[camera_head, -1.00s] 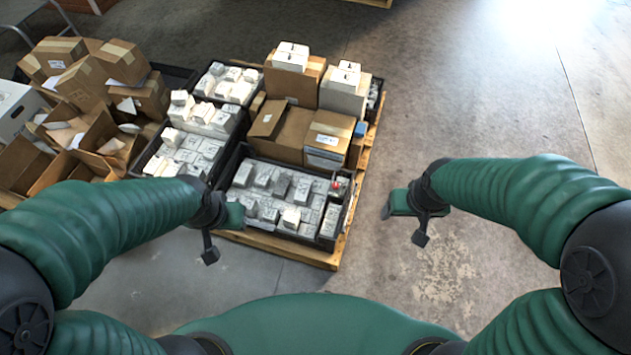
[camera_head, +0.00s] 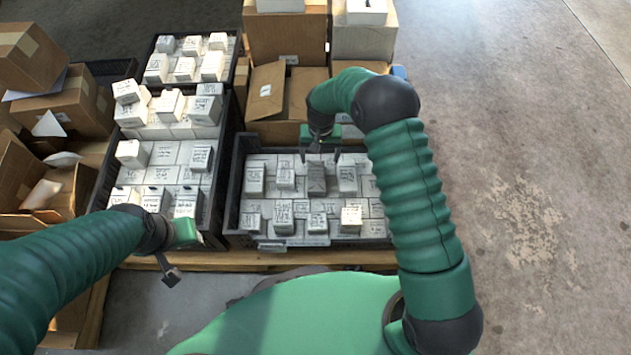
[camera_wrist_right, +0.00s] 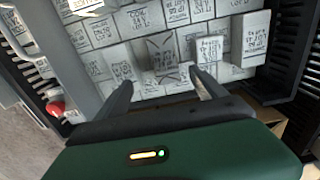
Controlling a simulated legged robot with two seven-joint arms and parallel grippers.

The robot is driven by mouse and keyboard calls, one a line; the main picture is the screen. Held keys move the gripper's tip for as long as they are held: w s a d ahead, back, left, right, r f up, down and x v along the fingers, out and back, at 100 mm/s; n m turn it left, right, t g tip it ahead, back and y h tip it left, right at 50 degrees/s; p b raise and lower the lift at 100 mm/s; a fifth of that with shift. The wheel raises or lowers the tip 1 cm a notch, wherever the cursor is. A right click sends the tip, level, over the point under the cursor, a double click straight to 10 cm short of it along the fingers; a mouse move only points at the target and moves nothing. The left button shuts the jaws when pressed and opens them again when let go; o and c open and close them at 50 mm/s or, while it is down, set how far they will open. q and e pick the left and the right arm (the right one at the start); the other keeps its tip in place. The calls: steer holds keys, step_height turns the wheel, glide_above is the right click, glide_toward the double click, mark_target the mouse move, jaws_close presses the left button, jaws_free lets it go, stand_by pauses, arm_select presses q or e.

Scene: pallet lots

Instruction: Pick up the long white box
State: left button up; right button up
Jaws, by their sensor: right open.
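Several white printed boxes stand in the black crate (camera_head: 232,205), and I cannot tell for sure which one is the long white box. My right gripper (camera_head: 320,157) is open and empty, pointing down over the crate's back middle. Just below it is a greyer upright box (camera_head: 316,181), with a white box (camera_head: 347,179) to its right. In the right wrist view, the open fingers (camera_wrist_right: 161,78) frame the dark-marked box (camera_wrist_right: 163,51); white boxes (camera_wrist_right: 210,49) stand beside it. My left gripper (camera_head: 178,250) hangs near the left crate's front edge; its jaws are unclear.
More white boxes fill the left crates (camera_head: 165,180). Brown cartons (camera_head: 285,105) stand behind the middle crate, and open cartons (camera_head: 50,185) lie at far left. The wooden pallet (camera_head: 230,261) shows in front. The floor (camera_head: 530,150) on the right is clear.

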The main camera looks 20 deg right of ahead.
steer(key=f+b, duration=0.1)
steer(key=f, duration=0.2)
steer(key=f+b, duration=0.1)
steer(key=f, duration=0.1)
steer(key=f+b, duration=0.1)
steer(key=f, duration=0.2)
steer(key=shift+w+a+f+b, duration=0.1)
steer(key=shift+a+f+b, duration=0.25)
steer(key=shift+b, duration=0.05)
steer(key=f+b, duration=0.4)
steer(key=f, duration=0.1)
steer(key=shift+w+a+f+b, duration=0.1)
steer(key=shift+w+a+b, duration=0.05)
steer(key=shift+w+b, duration=0.15)
steer(key=shift+r, duration=0.2)
jaws_close()
